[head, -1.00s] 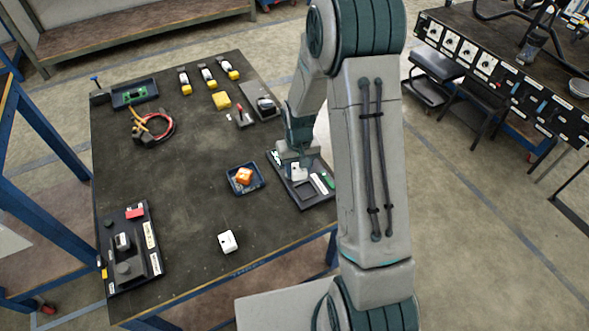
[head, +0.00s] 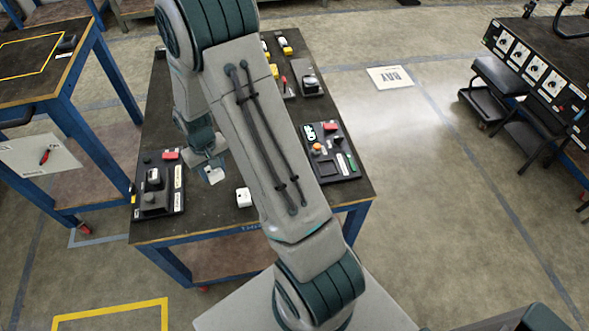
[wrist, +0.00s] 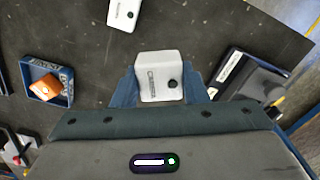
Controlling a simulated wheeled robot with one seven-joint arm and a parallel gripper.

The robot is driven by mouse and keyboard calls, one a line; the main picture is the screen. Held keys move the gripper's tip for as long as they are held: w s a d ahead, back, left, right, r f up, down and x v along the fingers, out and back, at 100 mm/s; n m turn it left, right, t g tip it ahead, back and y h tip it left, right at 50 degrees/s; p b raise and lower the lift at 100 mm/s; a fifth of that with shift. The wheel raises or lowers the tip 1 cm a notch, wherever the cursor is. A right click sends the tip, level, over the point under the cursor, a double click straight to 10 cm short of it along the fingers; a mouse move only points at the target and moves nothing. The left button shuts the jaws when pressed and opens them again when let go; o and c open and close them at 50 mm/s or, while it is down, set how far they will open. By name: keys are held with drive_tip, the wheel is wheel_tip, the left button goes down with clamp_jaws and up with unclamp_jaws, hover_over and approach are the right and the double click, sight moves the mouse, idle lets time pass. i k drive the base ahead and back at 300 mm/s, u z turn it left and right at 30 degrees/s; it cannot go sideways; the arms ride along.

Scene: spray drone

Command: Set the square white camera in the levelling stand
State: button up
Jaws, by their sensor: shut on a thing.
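My gripper (head: 208,165) is shut on a squarish white camera (wrist: 158,68), holding it between its two blue fingers. The camera has a dark round lens and small lettering, and also shows below the gripper in the head view (head: 215,175). The gripper is just right of a long dark board (head: 177,205) at the table's left, which carries a grey block, a round dark knob and a red block. The board is partly seen at the right in the wrist view (wrist: 222,93). I cannot tell for sure which part of it is the levelling stand.
Another white boxy unit (head: 243,197) lies near the table's front edge, and at the top in the wrist view (wrist: 124,13). A blue bin (wrist: 67,98) holds an orange part. A dark tray (head: 347,170) with small parts is at the right. My arm hides the table's middle.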

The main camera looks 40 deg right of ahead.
sight(328, 168)
drive_tip(key=u, duration=0.45)
drive_tip(key=k, duration=0.75)
drive_tip(key=z, duration=1.3)
drive_tip(key=i, duration=0.5)
drive_tip(key=u, duration=0.05)
